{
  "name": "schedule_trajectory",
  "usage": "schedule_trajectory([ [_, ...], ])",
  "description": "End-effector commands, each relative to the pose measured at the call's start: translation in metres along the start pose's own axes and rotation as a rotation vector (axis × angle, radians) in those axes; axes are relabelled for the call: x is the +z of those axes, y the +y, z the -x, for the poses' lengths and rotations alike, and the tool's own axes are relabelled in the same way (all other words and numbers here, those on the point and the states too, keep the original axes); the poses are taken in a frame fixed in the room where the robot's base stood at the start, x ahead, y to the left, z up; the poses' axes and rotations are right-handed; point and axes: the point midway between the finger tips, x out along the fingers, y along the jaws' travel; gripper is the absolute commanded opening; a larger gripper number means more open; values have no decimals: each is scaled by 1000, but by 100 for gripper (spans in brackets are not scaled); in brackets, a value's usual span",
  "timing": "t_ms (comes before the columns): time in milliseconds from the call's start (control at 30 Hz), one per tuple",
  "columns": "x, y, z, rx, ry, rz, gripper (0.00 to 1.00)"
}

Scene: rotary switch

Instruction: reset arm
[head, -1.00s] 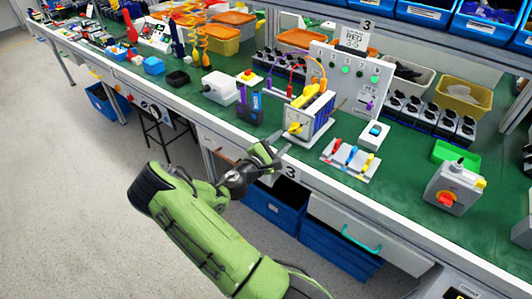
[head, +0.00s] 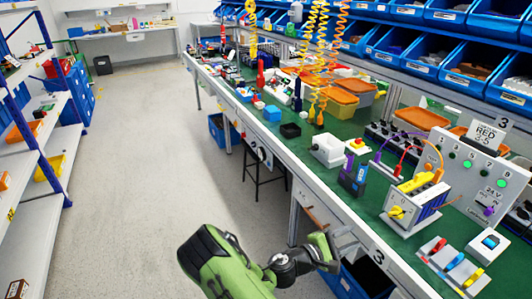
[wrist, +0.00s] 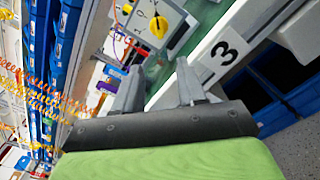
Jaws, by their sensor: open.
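My gripper (head: 335,250) is in front of the bench edge, near the label 3, with its fingers apart and nothing between them. In the wrist view my gripper (wrist: 160,85) also shows open and empty. The rotary switch with a yellow knob (head: 397,212) is on a grey and white box on the green bench top, to the right of my gripper and apart from it. The yellow knob shows in the wrist view (wrist: 158,27) beyond the fingertips.
The bench (head: 340,201) runs along the right with its white front edge close to my gripper. Blue bins (head: 368,278) sit under it. Coiled orange hoses (head: 325,60) hang over the bench. The grey floor (head: 130,150) at left is open, with a shelf rack (head: 60,150) beyond.

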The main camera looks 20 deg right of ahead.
Motion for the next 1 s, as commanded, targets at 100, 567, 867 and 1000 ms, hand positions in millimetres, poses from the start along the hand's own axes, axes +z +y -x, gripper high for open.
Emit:
schedule_trajectory([
  [100, 2, 0, 0, -18, 2, -16, 40],
  [567, 84, 21, 86, -908, 229, -691, 40],
  [867, 191, 90, 188, -1308, 599, -975, 40],
  [1000, 251, 105, 229, -1361, 778, -1035, 40],
])
